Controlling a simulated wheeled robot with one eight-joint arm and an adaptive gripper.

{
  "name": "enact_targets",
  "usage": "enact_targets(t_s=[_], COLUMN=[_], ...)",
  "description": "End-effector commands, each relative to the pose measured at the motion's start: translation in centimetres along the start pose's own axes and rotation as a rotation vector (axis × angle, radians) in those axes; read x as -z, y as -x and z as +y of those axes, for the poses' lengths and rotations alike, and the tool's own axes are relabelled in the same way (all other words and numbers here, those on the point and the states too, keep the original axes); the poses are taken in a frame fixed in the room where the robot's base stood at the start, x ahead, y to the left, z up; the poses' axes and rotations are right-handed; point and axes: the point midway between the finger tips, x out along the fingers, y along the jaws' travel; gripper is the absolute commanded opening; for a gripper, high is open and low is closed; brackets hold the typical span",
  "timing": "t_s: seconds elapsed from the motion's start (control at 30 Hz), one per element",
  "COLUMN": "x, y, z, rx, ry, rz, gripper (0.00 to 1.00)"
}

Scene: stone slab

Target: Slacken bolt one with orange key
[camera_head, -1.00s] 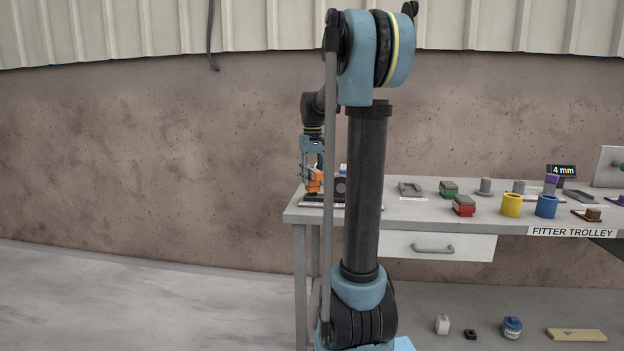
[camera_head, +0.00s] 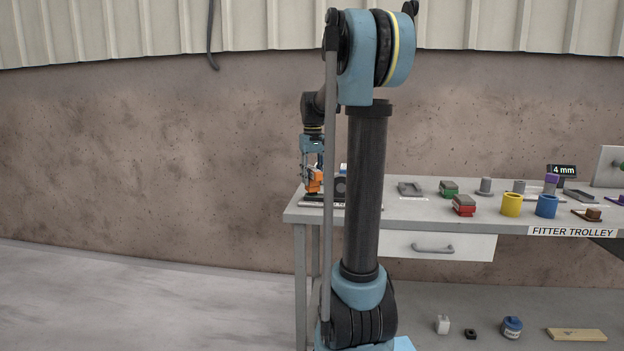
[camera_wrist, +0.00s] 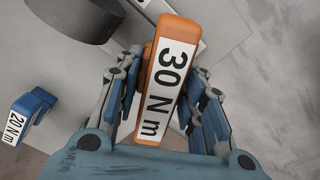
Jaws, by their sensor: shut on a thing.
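The orange key (camera_head: 314,180) is at the left end of the trolley top. In the wrist view the orange key (camera_wrist: 184,30) shows a white label reading "30 N m". My gripper (camera_head: 313,170) points down over that end, and its fingers in the wrist view (camera_wrist: 165,100) are closed on both sides of the key. A blue key (camera_wrist: 40,103) labelled "20 N m" lies apart to the left in the wrist view. Bolt one cannot be made out in either view; the key's lower end is hidden.
The trolley top (camera_head: 410,212) carries a red block (camera_head: 463,205), a green block (camera_head: 448,188), a yellow cup (camera_head: 511,205) and a blue cup (camera_head: 546,206) to the right. A "4 mm" display (camera_head: 562,171) stands behind. A dark round part (camera_wrist: 75,15) is close to the key.

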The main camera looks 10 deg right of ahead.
Motion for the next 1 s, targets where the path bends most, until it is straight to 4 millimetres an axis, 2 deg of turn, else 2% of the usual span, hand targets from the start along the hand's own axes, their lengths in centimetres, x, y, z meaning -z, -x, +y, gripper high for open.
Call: enact_targets(t_s=[1.0], x=[0.0], y=[-1.4], z=[0.0], rx=[0.0], ry=[0.0], rz=[0.0], gripper=[0.0])
